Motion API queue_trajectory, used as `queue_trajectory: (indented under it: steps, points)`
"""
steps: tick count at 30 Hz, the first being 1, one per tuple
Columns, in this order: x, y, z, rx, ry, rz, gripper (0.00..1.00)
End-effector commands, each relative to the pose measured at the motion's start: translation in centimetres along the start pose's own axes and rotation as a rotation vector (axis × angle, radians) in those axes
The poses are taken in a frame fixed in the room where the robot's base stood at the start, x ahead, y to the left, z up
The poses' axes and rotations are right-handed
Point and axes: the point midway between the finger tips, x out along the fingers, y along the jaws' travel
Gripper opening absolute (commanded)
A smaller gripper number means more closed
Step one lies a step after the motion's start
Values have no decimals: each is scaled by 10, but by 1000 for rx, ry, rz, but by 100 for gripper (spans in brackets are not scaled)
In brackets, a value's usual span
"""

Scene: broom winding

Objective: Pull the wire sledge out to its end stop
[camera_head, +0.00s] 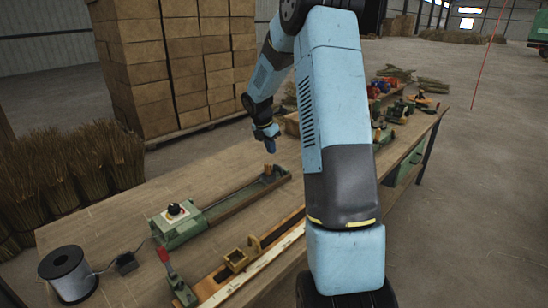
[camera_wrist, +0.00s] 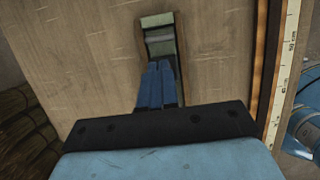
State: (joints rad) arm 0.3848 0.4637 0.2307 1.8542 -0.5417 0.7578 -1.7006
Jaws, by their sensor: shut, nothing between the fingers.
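A green winding device (camera_head: 180,222) with a black knob stands on the bench, and a long narrow green rail (camera_head: 237,195) runs from it to the right and away. A short brown upright peg (camera_head: 270,172) stands at the rail's far end; I cannot tell whether it belongs to the wire sledge. My gripper (camera_head: 271,148) points down just above this peg, apparently apart from it. In the wrist view my blue fingers (camera_wrist: 159,66) are shut together over the rail, with its pale green end (camera_wrist: 157,22) beyond them. The peg is not clear there.
A wire spool (camera_head: 68,272) and small black box (camera_head: 126,263) stand at the bench's left end. A second rail with a wooden block (camera_head: 237,260), red-handled lever (camera_head: 165,257) and scale strip (camera_wrist: 281,75) lies along the front. Several tools (camera_head: 395,108) crowd the right end.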

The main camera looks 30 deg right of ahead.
Motion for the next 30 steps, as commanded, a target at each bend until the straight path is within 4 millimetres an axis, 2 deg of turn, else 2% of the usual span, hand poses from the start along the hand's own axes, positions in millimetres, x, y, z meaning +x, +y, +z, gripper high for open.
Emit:
queue_trajectory:
  steps: [3,9,30]
  points:
    - [-15,1,0,-2,-2,3,0]
    - [-24,2,-2,-3,-1,2,0]
    - [-24,2,-1,-2,-1,3,0]
